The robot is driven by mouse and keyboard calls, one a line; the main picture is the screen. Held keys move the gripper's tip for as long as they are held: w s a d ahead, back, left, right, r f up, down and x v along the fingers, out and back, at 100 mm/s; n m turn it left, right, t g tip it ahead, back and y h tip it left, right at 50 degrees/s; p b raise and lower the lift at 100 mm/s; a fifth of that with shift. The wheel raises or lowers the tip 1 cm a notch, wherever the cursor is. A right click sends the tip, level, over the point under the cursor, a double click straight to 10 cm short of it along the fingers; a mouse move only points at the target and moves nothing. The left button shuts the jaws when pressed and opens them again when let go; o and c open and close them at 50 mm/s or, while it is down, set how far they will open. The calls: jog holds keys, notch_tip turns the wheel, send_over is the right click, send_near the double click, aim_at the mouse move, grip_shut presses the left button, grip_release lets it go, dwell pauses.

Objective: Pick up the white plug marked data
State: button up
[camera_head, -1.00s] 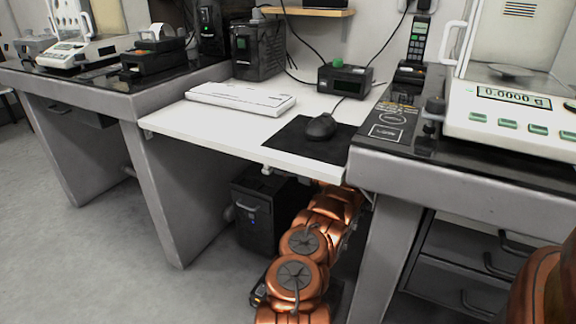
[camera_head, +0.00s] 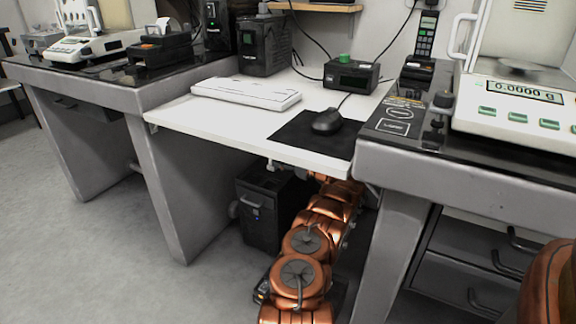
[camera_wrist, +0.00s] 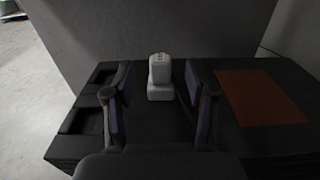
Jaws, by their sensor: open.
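In the wrist view a small white plug (camera_wrist: 159,70) stands upright on a dark surface (camera_wrist: 255,145), with small dark marks on its top that are too small to read. My gripper (camera_wrist: 156,93) is open, with one finger on each side of the plug. There is a gap between the plug and each finger. In the head view the gripper and the plug are hidden under the white desk (camera_head: 225,121), where my copper-coloured arm reaches in.
The dark surface has recessed compartments (camera_wrist: 88,117) at left and a brown-orange patch (camera_wrist: 262,97) at right. A grey wall (camera_wrist: 200,30) rises behind it. In the head view a black box (camera_head: 262,212) stands on the floor beside my arm, between the grey table legs.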

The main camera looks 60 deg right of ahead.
jog(key=shift+w+a+b, duration=0.1)
jog(key=shift+w+b, duration=0.55)
jog(key=shift+w, duration=1.45)
jog(key=shift+c, duration=0.3)
grip_shut()
